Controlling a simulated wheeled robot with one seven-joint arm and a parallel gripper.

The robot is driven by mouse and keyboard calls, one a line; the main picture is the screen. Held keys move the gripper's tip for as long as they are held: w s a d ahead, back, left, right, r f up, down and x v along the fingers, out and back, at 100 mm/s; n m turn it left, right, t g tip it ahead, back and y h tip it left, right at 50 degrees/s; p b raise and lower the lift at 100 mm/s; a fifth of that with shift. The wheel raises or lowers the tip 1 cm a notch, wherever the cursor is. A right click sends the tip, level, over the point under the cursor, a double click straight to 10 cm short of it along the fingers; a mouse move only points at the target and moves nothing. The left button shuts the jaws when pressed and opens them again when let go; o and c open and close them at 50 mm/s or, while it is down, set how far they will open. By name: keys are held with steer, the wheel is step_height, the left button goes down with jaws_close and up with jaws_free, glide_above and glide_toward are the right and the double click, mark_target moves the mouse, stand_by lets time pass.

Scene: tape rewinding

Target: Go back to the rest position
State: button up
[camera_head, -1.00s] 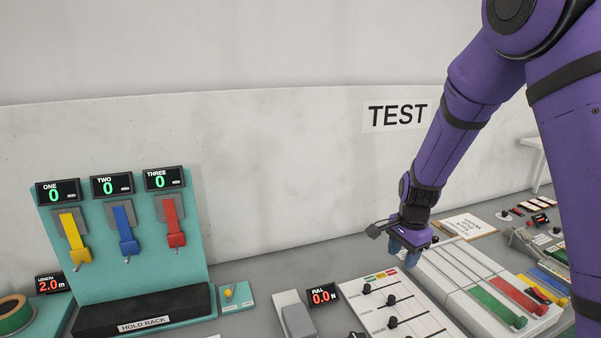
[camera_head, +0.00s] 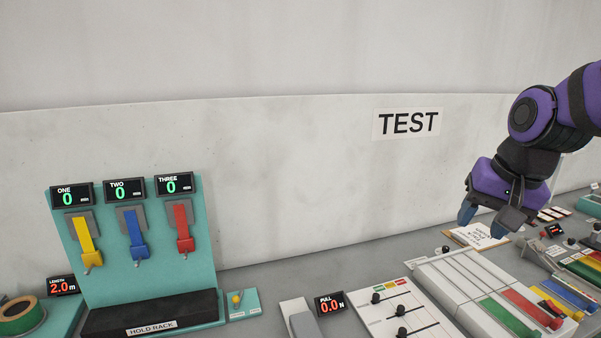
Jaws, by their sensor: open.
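My gripper (camera_head: 482,222) is at the right side of the view, at the end of my purple arm. Its blue-tipped fingers point down and stand apart with nothing between them. It hangs in the air above the bench, in front of the clipboard with a printed sheet (camera_head: 477,238) and clear of the panels below.
The teal hold rack (camera_head: 133,268) with yellow, blue and red straps stands at left. A slider panel (camera_head: 385,322) and a white unit with coloured strips (camera_head: 455,280) fill the right. The wall bears a TEST sign (camera_head: 408,122).

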steer(key=s+r+n+t, duration=0.1)
steer(key=s+r+n, duration=0.1)
steer(key=s, duration=0.4)
steer(key=s+d+r+n+h, duration=0.1)
steer(key=s+r+n, duration=0.1)
steer(key=s, duration=0.5)
steer(key=shift+n+t, duration=0.4)
steer(key=shift+w+d, duration=0.1)
stand_by(1.9)
